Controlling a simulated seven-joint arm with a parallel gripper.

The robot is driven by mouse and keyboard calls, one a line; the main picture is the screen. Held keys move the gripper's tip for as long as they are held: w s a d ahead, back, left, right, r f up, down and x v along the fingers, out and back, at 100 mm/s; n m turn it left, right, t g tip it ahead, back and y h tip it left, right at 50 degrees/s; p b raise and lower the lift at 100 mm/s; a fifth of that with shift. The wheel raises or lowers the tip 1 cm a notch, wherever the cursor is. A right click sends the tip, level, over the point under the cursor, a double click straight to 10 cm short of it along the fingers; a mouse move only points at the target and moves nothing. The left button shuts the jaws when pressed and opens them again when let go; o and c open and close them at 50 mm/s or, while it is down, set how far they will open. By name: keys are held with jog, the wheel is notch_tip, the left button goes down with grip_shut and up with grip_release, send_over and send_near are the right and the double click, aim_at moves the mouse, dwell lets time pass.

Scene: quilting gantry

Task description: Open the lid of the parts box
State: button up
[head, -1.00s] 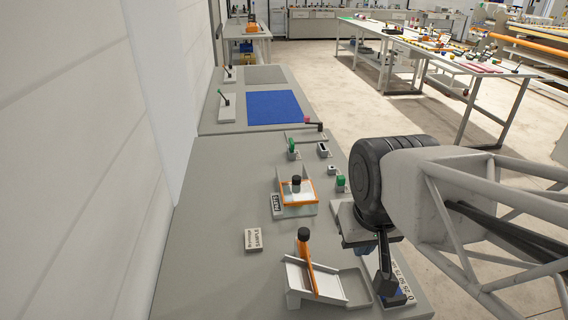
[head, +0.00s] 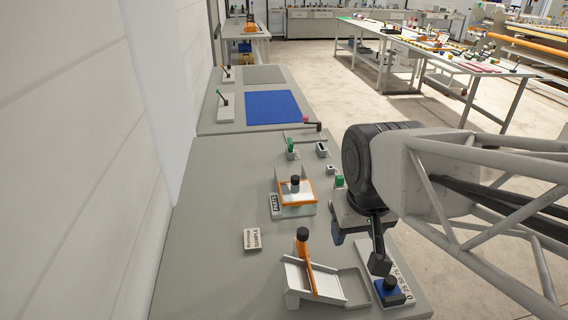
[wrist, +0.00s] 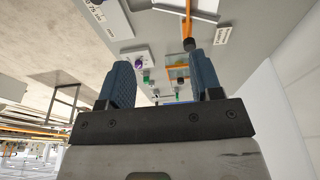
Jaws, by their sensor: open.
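The parts box (head: 297,208) stands on the grey bench in the middle of the head view, left of my gripper. It is a low pale box with a dark PARTS label. Its orange-edged lid (head: 308,191) has a black knob (head: 295,180) and looks closed. In the wrist view the orange-edged lid (wrist: 178,67) appears between my fingers, beyond their tips. My gripper (wrist: 162,68) has two blue fingers, apart, with nothing between them. In the head view my gripper (head: 348,237) is right of the box and apart from it; the fingers are partly hidden.
A tray with an orange bar and black knob (head: 303,234) stands nearer on the bench. A blue-based slider (head: 390,290) on a numbered strip is at right. A SAMPLE card (head: 252,239) lies left. Small green-topped fixtures (head: 291,146) stand behind the box.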

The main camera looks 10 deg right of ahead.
jog(key=w+n, duration=0.1)
jog(key=w, duration=0.9)
jog(key=n+g, duration=0.3)
send_over(295, 177)
jog(key=f, duration=0.8)
jog(key=s+f, duration=0.1)
jog(key=f, duration=0.3)
jog(key=shift+d+f, duration=0.1)
jog(key=shift+f, duration=0.05)
jog(key=shift+w+f+n, duration=0.3)
jog(key=shift+w+f, duration=0.1)
jog(key=shift+w, duration=0.1)
jog(key=shift+f, duration=0.15)
jog(key=shift+f, duration=3.8)
